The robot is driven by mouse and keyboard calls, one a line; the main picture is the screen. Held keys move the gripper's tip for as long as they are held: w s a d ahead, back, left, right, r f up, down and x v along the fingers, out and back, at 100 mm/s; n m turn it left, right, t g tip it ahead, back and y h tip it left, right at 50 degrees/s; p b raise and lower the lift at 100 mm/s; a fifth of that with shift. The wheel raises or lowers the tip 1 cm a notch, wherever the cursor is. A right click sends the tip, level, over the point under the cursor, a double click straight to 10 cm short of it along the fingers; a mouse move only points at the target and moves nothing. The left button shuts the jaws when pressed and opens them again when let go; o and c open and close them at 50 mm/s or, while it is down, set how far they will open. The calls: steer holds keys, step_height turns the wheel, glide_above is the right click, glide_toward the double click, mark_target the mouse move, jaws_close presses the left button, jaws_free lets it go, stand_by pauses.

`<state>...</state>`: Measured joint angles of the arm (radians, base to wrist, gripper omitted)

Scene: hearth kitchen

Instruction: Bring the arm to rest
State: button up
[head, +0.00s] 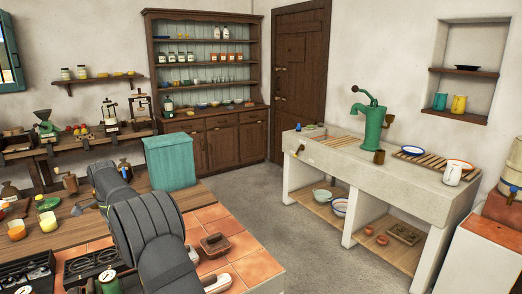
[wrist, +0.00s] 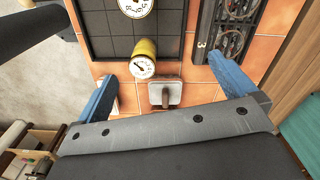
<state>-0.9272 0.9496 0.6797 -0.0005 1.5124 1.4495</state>
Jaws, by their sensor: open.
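My gripper (wrist: 162,68) shows in the wrist view with its two blue fingers spread wide apart. It is open and nothing is held between the fingers. It points down over orange tiles (wrist: 207,74), though its height above them is hard to judge. In the head view my dark grey arm crosses the lower left over the tiled counter, and the gripper's fingers cannot be made out there.
Below the fingers are a yellow dial-faced object (wrist: 144,58) and a square metal piece with a handle (wrist: 165,95). A black gridded tray (wrist: 95,25) lies beyond. A green box (head: 170,162) stands behind my arm. Open floor (head: 262,215) separates the counter from the stone sink (head: 400,180).

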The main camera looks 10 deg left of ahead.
steer(key=w+d+f+n, duration=0.1)
steer(key=w+d+n, duration=0.2)
steer(key=d, duration=0.9)
steer(key=w+d+f+n, duration=0.2)
steer(key=w+d+n, duration=0.2)
steer(key=d, duration=0.8)
steer(key=w+d+f+n, duration=0.1)
steer(key=w+d+n, duration=0.2)
steer(key=w+d, duration=0.4)
steer(key=d, duration=0.6)
steer(key=shift+w+f+n, duration=0.25)
steer(key=shift+f+n, duration=0.15)
